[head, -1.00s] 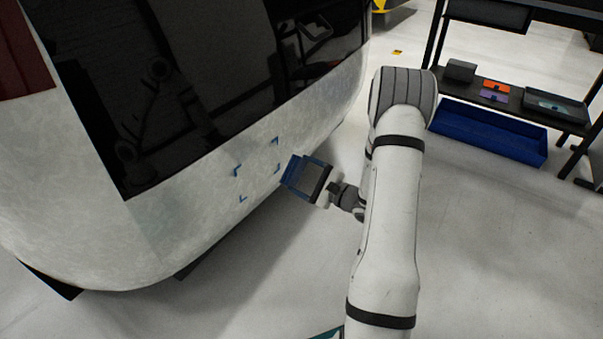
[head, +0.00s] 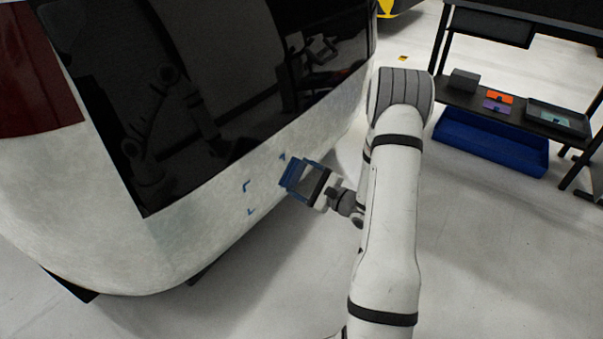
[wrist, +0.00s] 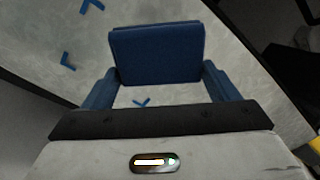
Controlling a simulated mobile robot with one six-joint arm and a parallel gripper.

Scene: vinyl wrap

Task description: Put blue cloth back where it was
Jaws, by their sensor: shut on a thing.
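The blue cloth (wrist: 157,52) shows in the wrist view as a flat blue pad across the tips of my gripper, between two blue fingers. In the head view my gripper (head: 306,183) is shut on the cloth (head: 291,174), beside the white lower body of a vehicle (head: 205,230). Blue corner marks (head: 247,186) on that panel lie just left of the gripper. Whether the cloth touches the panel I cannot tell. In the wrist view the marks (wrist: 68,62) show left of the cloth and below it.
A dark shelf rack (head: 470,100) stands at the upper right. It bears a grey box (head: 464,79), orange (head: 499,97) and purple (head: 496,107) pieces, and a tray (head: 582,128) with a teal item (head: 556,118). A blue bin (head: 490,143) sits below.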

